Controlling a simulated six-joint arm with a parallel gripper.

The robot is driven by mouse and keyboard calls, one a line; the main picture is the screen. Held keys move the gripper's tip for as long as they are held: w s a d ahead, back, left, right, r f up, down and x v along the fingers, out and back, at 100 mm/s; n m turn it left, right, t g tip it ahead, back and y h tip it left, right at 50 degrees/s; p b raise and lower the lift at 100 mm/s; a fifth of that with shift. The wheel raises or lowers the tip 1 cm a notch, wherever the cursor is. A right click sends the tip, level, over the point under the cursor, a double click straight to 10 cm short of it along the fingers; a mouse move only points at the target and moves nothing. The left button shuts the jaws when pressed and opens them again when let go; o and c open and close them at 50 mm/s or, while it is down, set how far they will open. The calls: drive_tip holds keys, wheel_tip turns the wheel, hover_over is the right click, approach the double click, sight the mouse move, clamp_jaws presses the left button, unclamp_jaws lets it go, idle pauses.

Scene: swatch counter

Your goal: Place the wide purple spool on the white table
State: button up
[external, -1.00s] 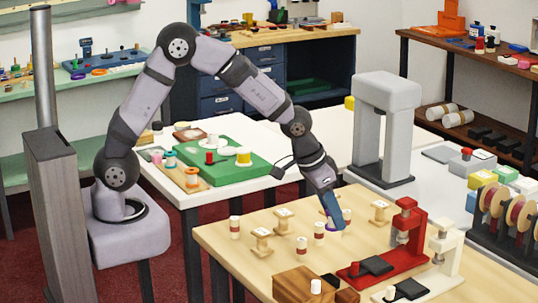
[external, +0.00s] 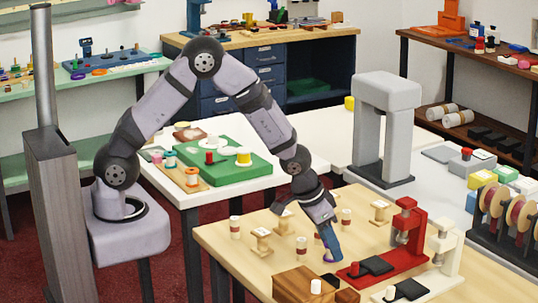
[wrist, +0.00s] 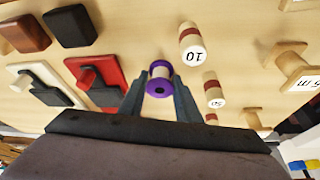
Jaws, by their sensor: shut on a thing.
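The purple spool (wrist: 159,80), with purple flanges and a pale winding, sits between my fingertips in the wrist view. My gripper (wrist: 159,92) is shut on it. In the external view my gripper (external: 329,254) points down over the front of the wooden table (external: 225,247), left of the red press. Only a bit of the purple spool (external: 327,258) shows there, the rest hidden by the fingers. I cannot tell whether it touches the wood. The white table (external: 190,200) stands behind the wooden one and carries a green board.
Several wooden spools and red-banded cylinders (external: 235,227) stand around my gripper. A red press (external: 385,262) and a cream press (external: 442,250) are to the right, a brown block (external: 296,284) in front. The green board (external: 225,172) holds several items.

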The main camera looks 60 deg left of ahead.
drive_tip(key=shift+f, duration=0.2)
drive_tip(key=o, duration=1.1)
drive_tip(key=shift+r, duration=0.1)
drive_tip(key=shift+r, duration=0.15)
drive_tip(key=shift+s+r, duration=0.1)
drive_tip(key=shift+r, duration=0.4)
drive_tip(key=b+v, duration=0.1)
drive_tip(key=v, duration=1)
drive_tip(key=s+a+f+n+g+y, duration=0.1)
drive_tip(key=s+a+f+g, duration=0.1)
drive_tip(key=s+a, duration=0.8)
drive_tip(key=shift+a+f+n, duration=0.15)
drive_tip(key=shift+a+n, duration=0.15)
drive_tip(key=shift+a, duration=0.6)
drive_tip(key=shift+o, duration=0.5)
drive_tip(key=s+a+f+n+g, duration=0.1)
drive_tip(key=s+a, duration=0.3)
drive_tip(key=s, duration=0.5)
drive_tip(key=shift+s+f+g, duration=0.2)
drive_tip(key=shift+f+g, duration=0.15)
drive_tip(key=shift+g, duration=0.25)
